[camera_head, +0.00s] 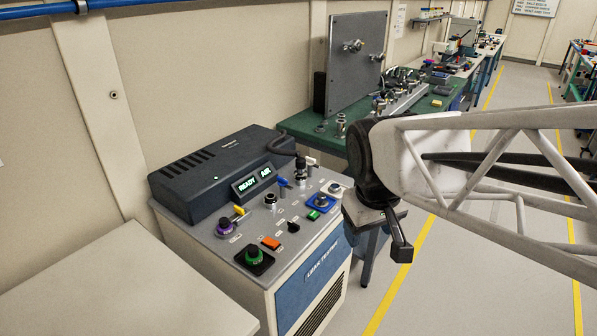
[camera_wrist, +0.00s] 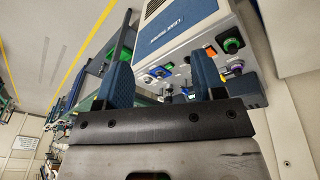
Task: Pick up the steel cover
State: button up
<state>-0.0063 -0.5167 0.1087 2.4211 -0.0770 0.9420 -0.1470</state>
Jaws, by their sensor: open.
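I cannot single out a steel cover with certainty. An upright grey metal plate (camera_head: 352,62) with two fittings stands on the green bench (camera_head: 312,128). Small steel fittings stand near its foot, one of them a short upright piece (camera_head: 341,125). Steel ports, one of them dark-topped (camera_head: 270,199), stand on the leak tester's panel (camera_head: 222,243). My gripper (camera_head: 392,232) hangs in the air right of the leak tester, apart from all of these. In the wrist view my gripper (camera_wrist: 163,58) shows two blue-padded fingers spread apart with nothing between them.
The leak tester (camera_head: 322,272) carries a dark display box (camera_head: 215,170) reading READY AIR, coloured knobs and buttons. It also shows in the wrist view (camera_wrist: 190,22). A bare pale tabletop (camera_head: 120,290) is at lower left. Open floor with yellow lines lies right.

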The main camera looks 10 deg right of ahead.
jog(key=w+n+h, duration=0.1)
jog(key=w+n, duration=0.3)
jog(key=w, duration=0.7)
jog(key=n+g+h, duration=0.2)
jog(key=n+h, duration=0.1)
jog(key=n, duration=0.9)
send_near(322, 195)
notch_tip(322, 195, down, 2)
jog(key=shift+d, duration=0.4)
jog(key=shift+x, duration=1.35)
jog(key=shift+x, duration=2.6)
